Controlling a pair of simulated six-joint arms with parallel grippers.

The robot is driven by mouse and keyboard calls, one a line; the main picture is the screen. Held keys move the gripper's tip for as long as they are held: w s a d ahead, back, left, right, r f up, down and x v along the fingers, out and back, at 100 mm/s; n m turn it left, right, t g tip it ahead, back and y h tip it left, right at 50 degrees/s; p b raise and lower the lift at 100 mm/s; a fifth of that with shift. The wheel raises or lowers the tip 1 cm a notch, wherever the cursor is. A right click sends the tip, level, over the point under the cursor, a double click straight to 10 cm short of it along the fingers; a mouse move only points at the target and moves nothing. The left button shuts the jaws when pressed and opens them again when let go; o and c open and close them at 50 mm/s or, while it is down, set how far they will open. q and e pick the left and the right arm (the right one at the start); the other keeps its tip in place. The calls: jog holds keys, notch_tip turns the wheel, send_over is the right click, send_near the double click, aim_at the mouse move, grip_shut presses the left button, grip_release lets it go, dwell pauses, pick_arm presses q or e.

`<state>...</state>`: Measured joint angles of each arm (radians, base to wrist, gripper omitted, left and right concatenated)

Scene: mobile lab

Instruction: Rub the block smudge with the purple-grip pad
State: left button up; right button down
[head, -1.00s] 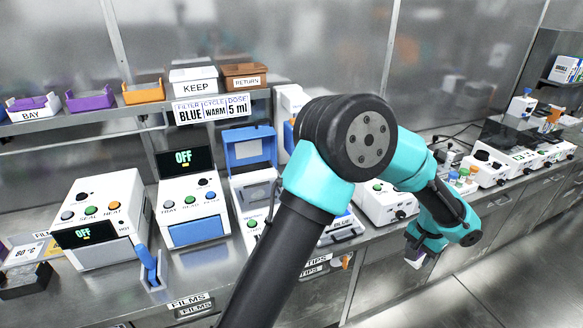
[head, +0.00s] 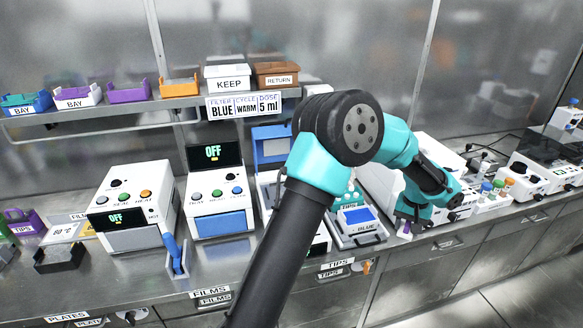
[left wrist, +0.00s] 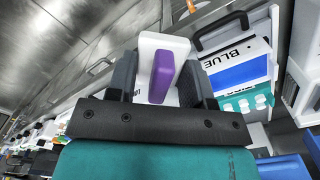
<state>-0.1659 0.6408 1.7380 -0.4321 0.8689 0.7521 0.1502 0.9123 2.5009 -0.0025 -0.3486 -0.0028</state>
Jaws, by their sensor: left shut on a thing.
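My left gripper (head: 408,214) is at the bench's front edge, right of the tray marked BLUE. In the left wrist view, its dark fingers (left wrist: 160,82) are shut on the purple grip (left wrist: 162,72) of a white pad (left wrist: 147,45). A little of the purple grip shows below the gripper in the head view (head: 404,227). A dark block (head: 60,257) sits at the left of the bench by an 80 °C card. I cannot make out a smudge on it. My right gripper is not in view.
A SEAL/HEAT machine (head: 130,209) and a machine with a blue door (head: 219,199) stand on the bench. A blue handle (head: 176,255) stands upright near the front edge. The BLUE tray (head: 360,232) lies beside my arm. A shelf (head: 150,109) holds bins.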

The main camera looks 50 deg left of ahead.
pick_arm(q)
jog(key=s+a+r+n, duration=0.1)
jog(key=a+n, duration=0.5)
jog(key=a, duration=0.8)
jog(key=s+a+r+n, duration=0.2)
jog(key=s+a+n, duration=0.2)
jog(key=a, duration=1)
jog(key=s+a+r+n, duration=0.1)
jog(key=s+a+n, duration=0.2)
jog(key=a+n, duration=0.5)
jog(key=a, duration=0.6)
jog(key=shift+s+r, duration=0.15)
jog(key=shift+f, duration=3.05)
jog(key=shift+f, duration=1)
